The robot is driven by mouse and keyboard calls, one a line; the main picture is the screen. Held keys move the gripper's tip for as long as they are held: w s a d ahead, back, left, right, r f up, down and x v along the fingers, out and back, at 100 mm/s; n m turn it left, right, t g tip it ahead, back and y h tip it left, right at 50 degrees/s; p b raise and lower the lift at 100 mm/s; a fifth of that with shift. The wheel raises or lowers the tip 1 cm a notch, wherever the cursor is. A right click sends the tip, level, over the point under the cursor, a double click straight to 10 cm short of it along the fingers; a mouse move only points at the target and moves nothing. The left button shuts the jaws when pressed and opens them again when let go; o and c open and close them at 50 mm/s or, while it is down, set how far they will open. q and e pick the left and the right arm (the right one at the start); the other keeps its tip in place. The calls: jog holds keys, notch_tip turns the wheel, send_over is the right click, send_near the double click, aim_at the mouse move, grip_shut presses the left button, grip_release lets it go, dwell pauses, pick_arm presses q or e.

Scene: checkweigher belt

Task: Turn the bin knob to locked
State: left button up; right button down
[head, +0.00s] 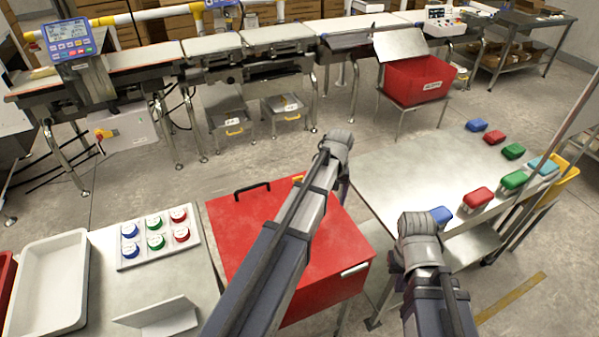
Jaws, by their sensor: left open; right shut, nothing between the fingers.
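A closed red bin (290,245) stands in the middle foreground. A small yellow part (298,178) shows at the lid's far edge, partly hidden by my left arm. I cannot tell whether it is the knob, and no knob position can be read. My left arm crosses over the bin and hides part of its lid. My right arm is at the lower right, beside the steel table.
Another red bin (415,82) stands near the conveyor (180,57). Open floor lies between.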

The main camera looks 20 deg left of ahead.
aim_at(298, 177)
pick_arm(q)
jog(key=w+a+r+n, duration=0.1)
jog(key=w+a, duration=0.2)
jog(key=a, duration=0.2)
jog(key=w+a+r+n+p, duration=0.1)
jog(key=w+a+n, duration=0.1)
jog(key=a, duration=0.3)
jog(key=w+a+r+n+p, duration=0.1)
jog(key=w+a+n, duration=0.1)
jog(key=w+a, duration=0.2)
jog(key=shift+w+a, duration=0.15)
jog(key=shift+a, duration=0.5)
notch_tip(298, 177, down, 8)
jog(key=b, duration=0.7)
jog(key=shift+d+b, duration=0.1)
jog(key=shift+b, duration=0.2)
jog(key=shift+c, duration=0.4)
grip_shut()
